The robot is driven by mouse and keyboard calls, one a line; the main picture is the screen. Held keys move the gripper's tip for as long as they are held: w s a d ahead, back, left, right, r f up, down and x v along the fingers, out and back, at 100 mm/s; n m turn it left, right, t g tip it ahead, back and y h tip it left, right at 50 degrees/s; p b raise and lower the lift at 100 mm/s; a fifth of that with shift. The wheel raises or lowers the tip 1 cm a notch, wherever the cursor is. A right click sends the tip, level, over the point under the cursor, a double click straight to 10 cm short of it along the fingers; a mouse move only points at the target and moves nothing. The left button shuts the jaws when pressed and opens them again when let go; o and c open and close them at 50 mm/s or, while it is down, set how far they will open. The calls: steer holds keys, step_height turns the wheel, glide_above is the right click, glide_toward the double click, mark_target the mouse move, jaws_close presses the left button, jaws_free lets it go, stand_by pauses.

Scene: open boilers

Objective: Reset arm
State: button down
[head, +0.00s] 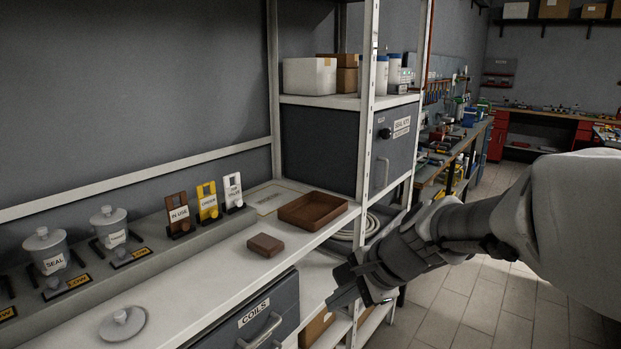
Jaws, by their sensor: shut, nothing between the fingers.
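My arm reaches in from the right of the head view. My gripper (345,287) hangs in front of the shelf unit's front edge, to the right of the drawer labelled COILS (255,318). It is shut with nothing in it, and it looks clear of the shelf. The fingertips are small and dark here. My arm hides part of the lower shelf and the floor behind it.
On the white worktop (205,276) are a brown tray (312,209), a brown block (265,245) and a grey lid (122,324). Lidded pots (45,249) and tags (178,214) stand on the ledge behind. Tiled floor (458,312) is open to the right.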

steer(key=s+d+r+n+h+p, duration=0.1)
steer(key=s+d+r+n+h, duration=0.1)
steer(key=s+d+n, duration=0.1)
steer(key=s+d+r+n+h+p, duration=0.1)
steer(key=s+d+r+n, duration=0.1)
steer(key=s+n, duration=0.3)
steer(key=s+d+r+n+t+h+p, duration=0.1)
steer(key=s+d+r+n+h, duration=0.1)
steer(key=s, duration=0.7)
steer(key=d+r+n, duration=0.1)
steer(key=d+n, duration=0.1)
steer(key=n, duration=0.1)
steer(key=shift+d+h, duration=0.2)
steer(key=shift+h, duration=0.1)
steer(key=shift+a, duration=0.15)
